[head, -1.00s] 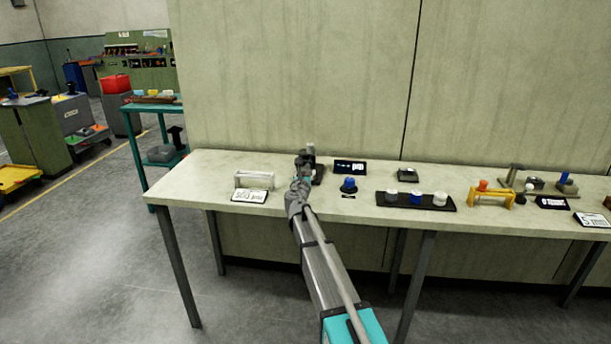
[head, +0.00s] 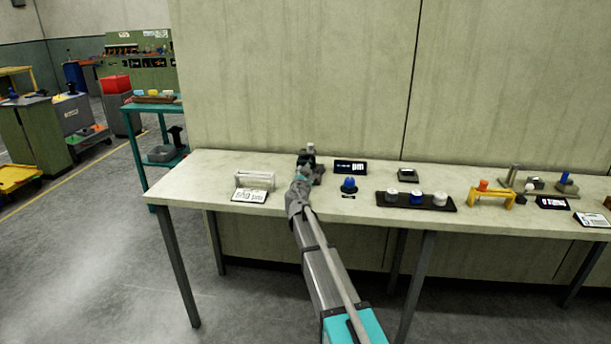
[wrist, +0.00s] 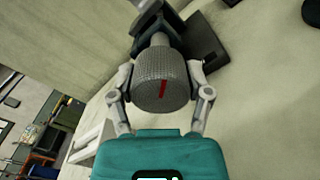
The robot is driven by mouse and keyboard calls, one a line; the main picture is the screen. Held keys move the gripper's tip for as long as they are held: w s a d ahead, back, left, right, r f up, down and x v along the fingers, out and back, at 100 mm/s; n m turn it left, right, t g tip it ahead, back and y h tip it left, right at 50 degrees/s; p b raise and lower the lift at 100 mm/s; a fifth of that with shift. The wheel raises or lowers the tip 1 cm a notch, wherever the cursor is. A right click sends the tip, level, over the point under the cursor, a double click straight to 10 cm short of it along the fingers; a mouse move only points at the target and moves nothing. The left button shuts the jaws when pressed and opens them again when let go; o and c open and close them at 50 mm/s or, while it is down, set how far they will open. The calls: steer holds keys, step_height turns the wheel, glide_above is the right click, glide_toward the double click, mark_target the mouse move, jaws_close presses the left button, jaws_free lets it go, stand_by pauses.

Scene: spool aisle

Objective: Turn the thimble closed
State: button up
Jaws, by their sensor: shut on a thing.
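The thimble (wrist: 162,82) is a grey knurled cylinder with a red mark on its end face, in the middle of the wrist view. It sits on a dark grey body (wrist: 172,32) beyond it, which stands on the bench. My gripper (wrist: 162,90) is shut on the thimble, with one finger at each side of it. In the head view my gripper (head: 303,172) is at the left part of the bench, and my arm and gripper hide most of the thimble there.
The bench (head: 180,180) holds a dark display (head: 350,166), a blue knob (head: 349,184), a white bracket (head: 254,180) with a label card (head: 250,195), and a black tray (head: 388,201) with several knobs. A wall stands behind. Bare bench top lies at the left end.

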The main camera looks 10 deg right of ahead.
steer(key=m, duration=1.1)
steer(key=shift+m, duration=2)
steer(key=o, duration=1.1)
steer(key=shift+o, duration=0.2)
steer(key=shift+s, duration=0.1)
steer(key=v, duration=1.1)
steer(key=shift+s+a, duration=0.15)
steer(key=shift+s, duration=0.2)
